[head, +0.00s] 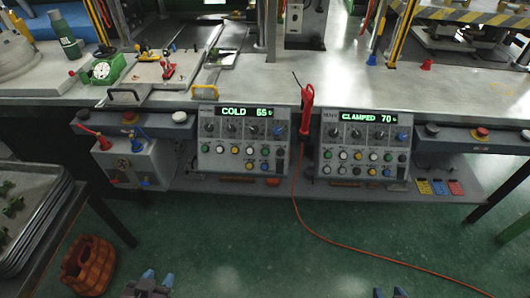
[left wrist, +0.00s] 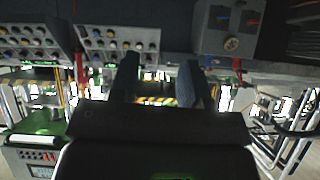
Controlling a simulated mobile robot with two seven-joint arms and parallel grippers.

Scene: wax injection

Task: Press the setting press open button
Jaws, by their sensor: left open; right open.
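Two control panels are mounted along the front of the bench. The left panel (head: 243,142) reads "COLD" and "55". The right panel (head: 364,146) reads "CLAMPED" and "70". Each has a row of dark knobs above rows of small coloured buttons. The button labels are too small to read, so I cannot tell which is the press open button. My left gripper (head: 157,283) is open at the bottom edge, well below the panels. It also shows open and empty in the left wrist view (left wrist: 157,85). My right gripper (head: 388,292) barely shows at the bottom edge, apart from the panels.
A red tool (head: 306,108) hangs between the panels, its orange cable (head: 345,238) trailing over the green floor. A grey box (head: 132,162) with red and blue valves is left of the panels. The floor before the panels is mostly clear.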

